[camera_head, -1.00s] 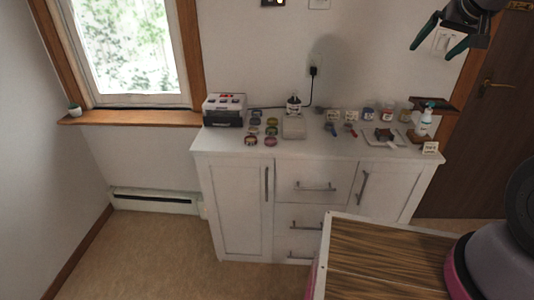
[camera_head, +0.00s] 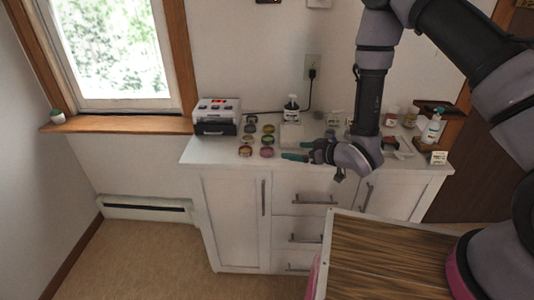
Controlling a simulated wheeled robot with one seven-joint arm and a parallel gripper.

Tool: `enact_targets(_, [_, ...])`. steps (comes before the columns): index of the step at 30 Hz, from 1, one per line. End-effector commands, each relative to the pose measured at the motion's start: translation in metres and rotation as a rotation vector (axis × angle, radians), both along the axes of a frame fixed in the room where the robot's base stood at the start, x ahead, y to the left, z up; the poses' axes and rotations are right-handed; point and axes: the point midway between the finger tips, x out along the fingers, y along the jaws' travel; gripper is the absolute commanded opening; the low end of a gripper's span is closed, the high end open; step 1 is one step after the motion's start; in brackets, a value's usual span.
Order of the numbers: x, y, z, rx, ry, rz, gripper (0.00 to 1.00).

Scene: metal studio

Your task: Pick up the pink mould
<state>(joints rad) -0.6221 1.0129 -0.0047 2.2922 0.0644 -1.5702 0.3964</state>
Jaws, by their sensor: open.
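Several small round moulds stand in two columns on the white cabinet's top. The pink mould (camera_head: 267,152) appears to be the front one of the right column, though the colours are small and hard to tell. My gripper (camera_head: 297,151) is just to its right, low over the cabinet top, with its green-tipped fingers pointing left. It is open, with nothing seen between the fingers. A gap shows between the fingertips and the pink mould. My wrist and arm hide part of the cabinet top behind them.
A black-and-white box machine (camera_head: 217,116) stands left of the moulds. A pale block (camera_head: 290,134) and a dark bottle (camera_head: 291,108) stand behind my gripper. Jars, a spray bottle (camera_head: 433,129) and a small card (camera_head: 439,157) are at the right. The cabinet's front left top is clear.

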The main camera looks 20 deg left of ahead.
Motion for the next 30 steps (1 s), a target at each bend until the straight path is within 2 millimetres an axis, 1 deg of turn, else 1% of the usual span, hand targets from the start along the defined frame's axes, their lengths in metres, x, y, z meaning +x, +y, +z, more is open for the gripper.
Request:
enact_targets(1, [-0.006,0.003,-0.006,0.004,-0.001,0.016,0.98])
enact_targets(4, [-0.008,0.012,-0.013,0.012,-0.005,0.033,0.98])
enact_targets(10, [0.005,0.038,-0.025,0.012,-0.005,0.034,0.98])
enact_targets(17, [0.014,0.054,-0.032,0.012,-0.005,0.032,0.98])
enact_targets(24, [0.026,0.084,-0.042,0.011,-0.006,0.035,0.98])
enact_targets(27, [0.031,0.093,-0.046,0.012,-0.007,0.033,0.98])
enact_targets(30, [0.033,0.096,-0.047,0.012,-0.005,0.031,0.98])
